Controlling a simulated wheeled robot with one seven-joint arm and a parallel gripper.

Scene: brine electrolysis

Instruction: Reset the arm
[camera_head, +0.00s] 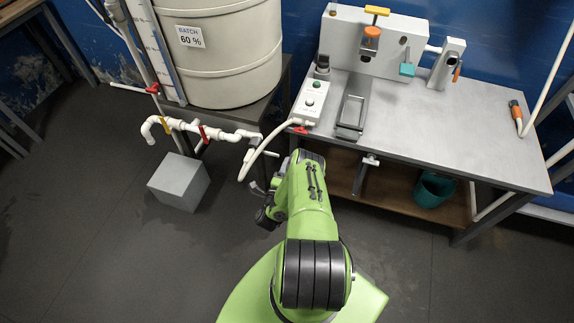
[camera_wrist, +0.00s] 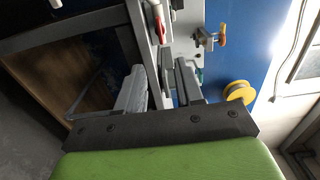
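My green arm (camera_head: 308,190) reaches forward from my base towards the front edge of the grey workbench, left of its middle. In the wrist view my gripper (camera_wrist: 158,72) shows two grey fingers with a clear gap between them. It is open, and I see nothing held. In the head view the fingers cannot be made out clearly beside the arm's dark end parts.
The workbench (camera_head: 455,140) carries a white control box (camera_head: 310,101), a grey tray (camera_head: 351,112) and a panel with an orange knob (camera_head: 371,32). A large tank (camera_head: 230,55), white pipes (camera_head: 225,135) and a grey block (camera_head: 179,182) stand left. The near floor is clear.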

